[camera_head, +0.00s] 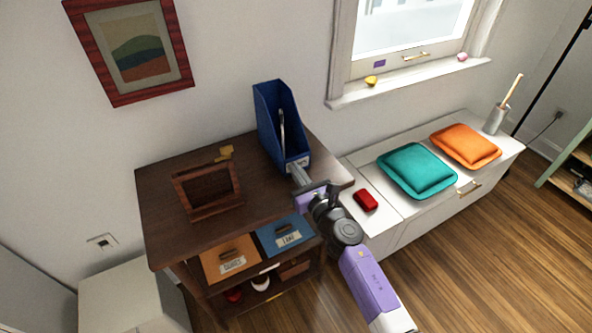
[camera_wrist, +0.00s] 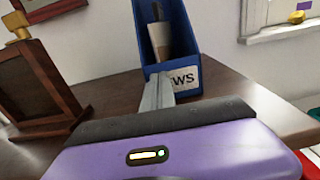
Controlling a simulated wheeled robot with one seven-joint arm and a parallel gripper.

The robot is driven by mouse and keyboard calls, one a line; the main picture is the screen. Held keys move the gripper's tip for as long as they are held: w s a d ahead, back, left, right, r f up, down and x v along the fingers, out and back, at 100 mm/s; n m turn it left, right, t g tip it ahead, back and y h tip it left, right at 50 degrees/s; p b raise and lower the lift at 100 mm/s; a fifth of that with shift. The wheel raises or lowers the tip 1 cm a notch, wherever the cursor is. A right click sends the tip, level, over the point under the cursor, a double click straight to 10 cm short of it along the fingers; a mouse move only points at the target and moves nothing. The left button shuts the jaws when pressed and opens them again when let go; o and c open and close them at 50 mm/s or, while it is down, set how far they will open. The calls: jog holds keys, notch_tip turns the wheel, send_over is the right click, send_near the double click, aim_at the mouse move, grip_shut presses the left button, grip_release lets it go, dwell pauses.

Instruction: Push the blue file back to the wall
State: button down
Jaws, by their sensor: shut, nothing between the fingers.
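The blue file (camera_head: 268,120) is an upright open-topped holder on the right part of the dark wooden table (camera_head: 160,183), close to the wall. Something slim and light stands inside it. In the wrist view the blue file (camera_wrist: 149,36) has a white label reading "WS" at its visible end, low on its front. My gripper (camera_head: 301,174) is shut and empty, its tips at the lower front of the file. In the wrist view the shut fingers (camera_wrist: 157,92) reach up to the file's front beside the label. I cannot tell whether they touch it.
A brown wooden frame-like stand (camera_head: 207,190) and a small yellow object (camera_head: 225,152) are left of the file. A white bench (camera_head: 385,212) at the right holds a red item (camera_head: 366,200), a teal cushion (camera_head: 417,170) and an orange cushion (camera_head: 465,145).

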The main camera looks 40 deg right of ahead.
jog(key=shift+w, duration=0.1)
jog(key=x, duration=0.6)
jog(key=shift+b, duration=0.4)
jog(key=shift+a, duration=0.1)
